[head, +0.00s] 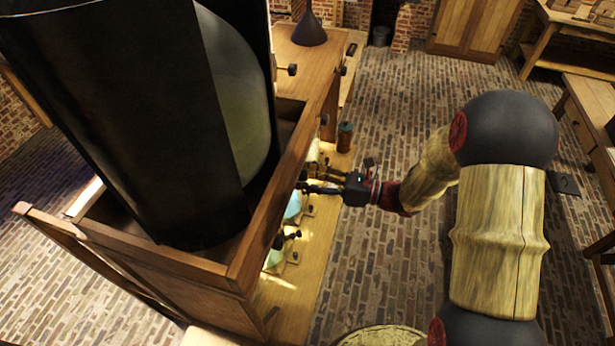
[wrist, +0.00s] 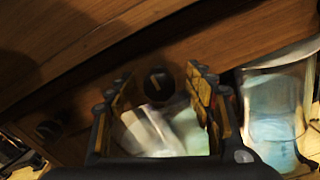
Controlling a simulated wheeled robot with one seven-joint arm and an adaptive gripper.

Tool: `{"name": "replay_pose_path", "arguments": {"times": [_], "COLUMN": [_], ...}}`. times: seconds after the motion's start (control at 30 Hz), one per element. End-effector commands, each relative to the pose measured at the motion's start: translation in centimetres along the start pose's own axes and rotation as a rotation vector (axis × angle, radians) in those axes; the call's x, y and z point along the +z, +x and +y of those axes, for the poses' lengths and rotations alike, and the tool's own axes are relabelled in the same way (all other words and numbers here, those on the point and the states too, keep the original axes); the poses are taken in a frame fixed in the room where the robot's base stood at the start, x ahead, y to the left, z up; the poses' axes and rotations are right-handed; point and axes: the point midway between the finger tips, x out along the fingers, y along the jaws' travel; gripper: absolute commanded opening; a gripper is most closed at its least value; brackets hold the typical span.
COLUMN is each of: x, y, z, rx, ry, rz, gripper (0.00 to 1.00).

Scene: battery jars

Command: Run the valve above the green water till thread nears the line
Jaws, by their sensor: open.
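My gripper (head: 306,187) is at the front of the wooden tank stand, above the bench. In the wrist view its two fingers (wrist: 160,88) are apart, with a dark round valve knob (wrist: 158,80) showing between them; I cannot tell whether they touch it. Below the knob, a glass jar with pale greenish water (wrist: 186,128) shows between the fingers, partly hidden by the gripper. A jar of light blue water (wrist: 272,128) stands to its right. In the head view a blue-tinted jar (head: 293,209) and a pale green one (head: 275,260) stand on the bench. No thread or line can be made out.
Another dark knob (wrist: 48,129) is at the left in the wrist view. The wooden stand (head: 262,225) holds a large dark tank (head: 120,110) close beside my gripper. The brick floor (head: 365,255) is clear near the bench.

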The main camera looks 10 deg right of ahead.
Motion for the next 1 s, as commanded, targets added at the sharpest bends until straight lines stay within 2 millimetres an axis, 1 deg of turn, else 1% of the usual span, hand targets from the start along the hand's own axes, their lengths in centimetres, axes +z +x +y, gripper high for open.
{"name": "replay_pose_path", "arguments": {"times": [0.13, 0.23, 0.5, 0.63, 0.77, 1.0], "x": [0.0, 0.1, 0.1, 0.1, 0.0, 0.0], "y": [0.0, -0.6, -3.5, -4.6, -5.0, -5.0], "z": [0.0, 0.0, -0.1, -0.1, 0.0, 0.0], "rx": [0.0, -0.002, -0.003, -0.002, 0.0, 0.001], "ry": [0.0, 0.0, 0.001, 0.0, 0.0, 0.0], "rz": [0.0, -0.001, -0.001, -0.001, 0.0, 0.0], "gripper": [0.53, 0.53, 0.53, 0.53, 0.53, 0.53]}}
